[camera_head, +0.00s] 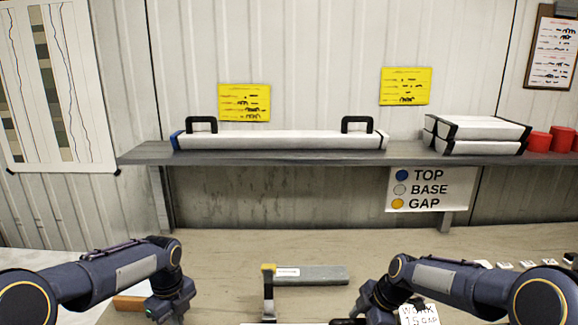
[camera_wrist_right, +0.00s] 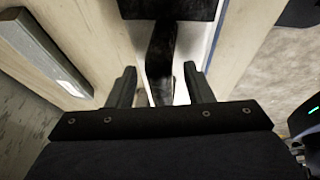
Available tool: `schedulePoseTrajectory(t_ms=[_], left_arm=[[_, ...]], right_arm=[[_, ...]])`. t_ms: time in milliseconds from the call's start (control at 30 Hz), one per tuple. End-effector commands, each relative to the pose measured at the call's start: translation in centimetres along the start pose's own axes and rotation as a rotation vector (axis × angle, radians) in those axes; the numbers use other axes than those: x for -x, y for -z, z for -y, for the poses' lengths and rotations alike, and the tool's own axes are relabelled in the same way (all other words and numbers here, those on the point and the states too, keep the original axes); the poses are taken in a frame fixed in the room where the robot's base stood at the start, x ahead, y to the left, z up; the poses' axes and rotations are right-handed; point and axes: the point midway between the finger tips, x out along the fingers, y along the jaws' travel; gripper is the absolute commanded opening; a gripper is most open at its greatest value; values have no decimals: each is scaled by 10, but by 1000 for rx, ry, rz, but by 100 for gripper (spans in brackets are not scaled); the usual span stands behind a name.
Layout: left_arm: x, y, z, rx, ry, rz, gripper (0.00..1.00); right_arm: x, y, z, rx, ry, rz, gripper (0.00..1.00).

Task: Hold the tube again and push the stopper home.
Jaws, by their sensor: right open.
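In the right wrist view my right gripper (camera_wrist_right: 160,82) is open. Its two fingers stand on either side of a dark handle-like bar (camera_wrist_right: 161,55), with a gap on each side. A pale strip beneath the bar may be the tube; only a little of it shows. In the head view my right wrist (camera_head: 378,300) is low at the bottom edge, beside a dark piece that is mostly cut off. My left wrist (camera_head: 170,302) is at the lower left, its fingers out of sight. I cannot make out the stopper.
A grey bar (camera_head: 318,275) with a yellow-topped upright (camera_head: 268,280) lies mid-bench. Behind, a shelf (camera_head: 270,157) holds a long white case (camera_head: 280,141) with two black handles, stacked white boxes (camera_head: 475,130) and red cups (camera_head: 537,142). Small white tags (camera_head: 504,265) lie at right.

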Motion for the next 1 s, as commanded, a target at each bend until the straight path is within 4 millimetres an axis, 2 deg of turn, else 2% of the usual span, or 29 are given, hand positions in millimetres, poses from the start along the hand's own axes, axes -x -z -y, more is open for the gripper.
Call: schedulePoseTrajectory(t_ms=[167,400,600,733,1000], left_arm=[[0,0,0,0,0,0,0],[0,0,0,0,0,0,0],[0,0,0,0,0,0,0],[0,0,0,0,0,0,0],[0,0,0,0,0,0,0]], right_arm=[[24,0,-1,1,-5,0,47],[76,0,-1,-1,-6,1,47],[107,-1,-1,-1,-4,1,47],[117,-1,-1,-1,-3,1,47],[118,0,0,-1,-1,0,47]])
